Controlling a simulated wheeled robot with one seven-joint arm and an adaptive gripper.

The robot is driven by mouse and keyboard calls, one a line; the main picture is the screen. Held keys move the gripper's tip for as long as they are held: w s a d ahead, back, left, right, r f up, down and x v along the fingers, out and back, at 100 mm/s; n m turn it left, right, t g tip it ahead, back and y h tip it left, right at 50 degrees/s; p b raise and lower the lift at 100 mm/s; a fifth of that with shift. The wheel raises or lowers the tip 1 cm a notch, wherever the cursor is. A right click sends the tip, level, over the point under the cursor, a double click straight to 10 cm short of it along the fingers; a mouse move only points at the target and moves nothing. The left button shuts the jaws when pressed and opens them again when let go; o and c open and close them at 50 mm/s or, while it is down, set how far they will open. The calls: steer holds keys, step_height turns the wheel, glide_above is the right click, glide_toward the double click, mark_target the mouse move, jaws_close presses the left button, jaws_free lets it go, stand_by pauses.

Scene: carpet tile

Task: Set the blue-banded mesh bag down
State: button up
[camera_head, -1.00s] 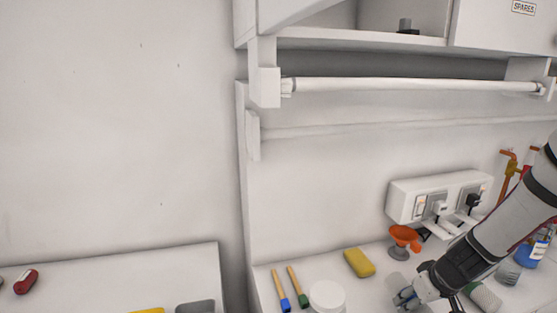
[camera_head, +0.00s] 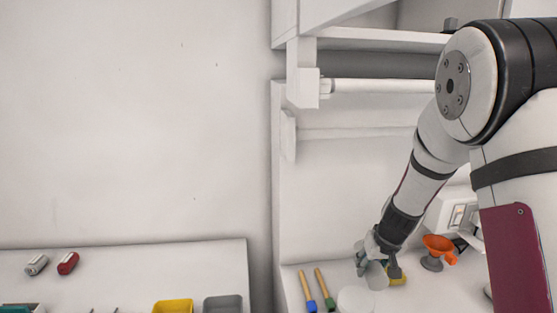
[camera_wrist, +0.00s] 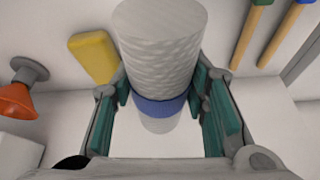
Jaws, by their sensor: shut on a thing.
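The blue-banded mesh bag (camera_wrist: 160,55) is a pale, ribbed cylinder with a blue band near its lower end in the wrist view. My gripper (camera_wrist: 162,115) has its teal-padded fingers on both sides of the bag, around the banded end, and is shut on it. In the head view my gripper (camera_head: 372,262) is over the right-hand worktop, just left of the yellow sponge. The bag is hard to make out there among the grey fingers. I cannot tell whether it touches the surface.
The yellow sponge (camera_head: 398,280), orange funnel (camera_head: 438,245), blue-ended brush (camera_head: 306,290), green-ended brush (camera_head: 325,288) and round white lid (camera_head: 356,298) surround my gripper closely. Yellow (camera_head: 173,306) and grey (camera_head: 222,304) trays stand on the left worktop. A rail (camera_head: 380,86) runs above.

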steer(key=w+a+r, duration=0.2)
steer(key=w+a, duration=0.1)
steer(key=a, duration=0.2)
steer(key=shift+a, duration=0.35)
